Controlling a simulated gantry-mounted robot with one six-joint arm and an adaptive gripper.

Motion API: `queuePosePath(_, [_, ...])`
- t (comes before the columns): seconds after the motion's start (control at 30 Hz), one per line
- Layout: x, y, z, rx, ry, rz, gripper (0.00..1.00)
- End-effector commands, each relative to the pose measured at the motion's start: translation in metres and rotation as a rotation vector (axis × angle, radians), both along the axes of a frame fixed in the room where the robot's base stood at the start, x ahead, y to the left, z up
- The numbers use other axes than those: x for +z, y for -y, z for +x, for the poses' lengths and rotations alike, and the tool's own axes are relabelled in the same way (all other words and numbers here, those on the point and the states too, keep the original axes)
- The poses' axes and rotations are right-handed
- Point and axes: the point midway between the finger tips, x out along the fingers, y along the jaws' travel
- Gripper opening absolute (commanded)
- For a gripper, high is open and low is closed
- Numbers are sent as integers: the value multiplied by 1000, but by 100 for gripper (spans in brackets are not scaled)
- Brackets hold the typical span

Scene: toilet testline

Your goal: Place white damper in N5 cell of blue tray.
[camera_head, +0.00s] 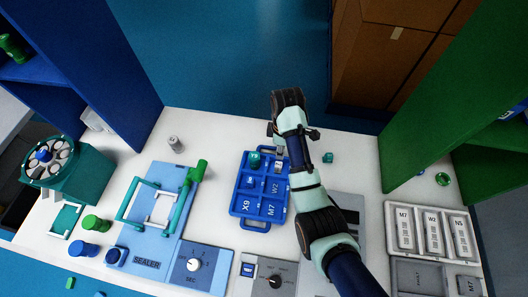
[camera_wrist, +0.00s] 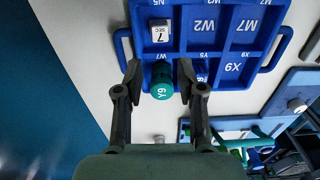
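The blue tray (camera_head: 236,192) lies on the white table and has labelled cells; it fills the upper part of the wrist view (camera_wrist: 262,70). A white cube marked "7 SEC" (camera_wrist: 160,31) sits in the N5 cell. A green cylinder (camera_wrist: 163,82) stands in the W7 cell and shows in the head view too (camera_head: 254,160). My gripper (camera_wrist: 160,79) is open, its fingers seen on either side of the green cylinder; contact cannot be told. A small whitish-grey cylinder (camera_head: 175,143) stands on the table left of the tray; I cannot tell if it is the white damper.
A sealer station (camera_head: 150,225) with a teal handle stands left of the tray. A small teal part (camera_head: 327,157) lies to the right. A grey rack marked M7, W2, N5 (camera_head: 432,230) is at the right.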

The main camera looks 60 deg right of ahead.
Motion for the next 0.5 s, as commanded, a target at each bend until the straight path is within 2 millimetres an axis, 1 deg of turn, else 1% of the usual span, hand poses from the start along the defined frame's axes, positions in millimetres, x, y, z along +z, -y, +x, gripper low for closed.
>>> queuePosePath(0.3, [0, 0, 1, 0, 2, -2, 39])
queuePosePath(0.37, [1, -7, 8, -2, 16, -17, 39])
queuePosePath(0.43, [4, -29, 32, -14, 69, -65, 39])
queuePosePath(0.47, [8, -45, 47, -24, 109, -94, 39])
queuePosePath(0.5, [15, -73, 69, -43, 181, -135, 39])
